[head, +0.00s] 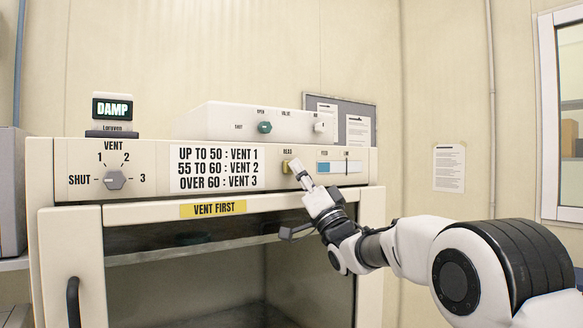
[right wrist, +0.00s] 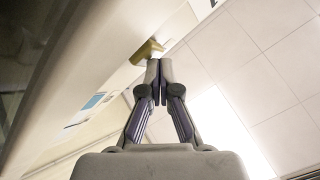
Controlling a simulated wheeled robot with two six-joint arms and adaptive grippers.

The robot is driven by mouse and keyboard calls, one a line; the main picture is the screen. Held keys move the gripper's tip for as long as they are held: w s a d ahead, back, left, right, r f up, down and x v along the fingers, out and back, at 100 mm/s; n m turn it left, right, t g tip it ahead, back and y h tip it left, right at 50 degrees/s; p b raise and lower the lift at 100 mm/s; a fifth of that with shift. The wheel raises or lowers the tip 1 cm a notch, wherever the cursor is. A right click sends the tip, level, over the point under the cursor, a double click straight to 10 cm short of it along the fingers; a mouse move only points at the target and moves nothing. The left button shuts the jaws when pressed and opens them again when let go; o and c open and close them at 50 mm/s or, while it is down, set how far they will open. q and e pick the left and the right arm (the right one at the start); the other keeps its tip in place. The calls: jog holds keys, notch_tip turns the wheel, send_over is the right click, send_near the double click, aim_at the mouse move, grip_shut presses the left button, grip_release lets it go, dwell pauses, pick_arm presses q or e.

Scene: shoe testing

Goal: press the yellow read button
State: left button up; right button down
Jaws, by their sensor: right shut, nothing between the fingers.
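The yellow read button (head: 287,166) is on the front panel of the white cabinet, under a small READ label, and is partly covered by my right gripper. My right gripper (head: 298,167) is shut and empty, with its tips at the button. In the right wrist view, the yellow button (right wrist: 147,51) is just beyond the closed fingertips (right wrist: 159,66). I cannot tell whether the tips touch it or whether it is pushed in. My left gripper is not in view.
A DAMP display (head: 112,109) and a white box (head: 255,122) stand on top. Free room lies right of the cabinet.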

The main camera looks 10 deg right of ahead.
jog(key=shift+w+a, duration=0.1)
jog(key=shift+w, duration=0.15)
dwell(0.5)
jog(key=shift+s+d+b, duration=0.3)
jog(key=shift+s+b, duration=0.55)
jog(key=s+b, duration=0.1)
jog(key=s+d+b, duration=0.1)
jog(key=s+b, duration=0.2)
jog(key=shift+s+d, duration=0.35)
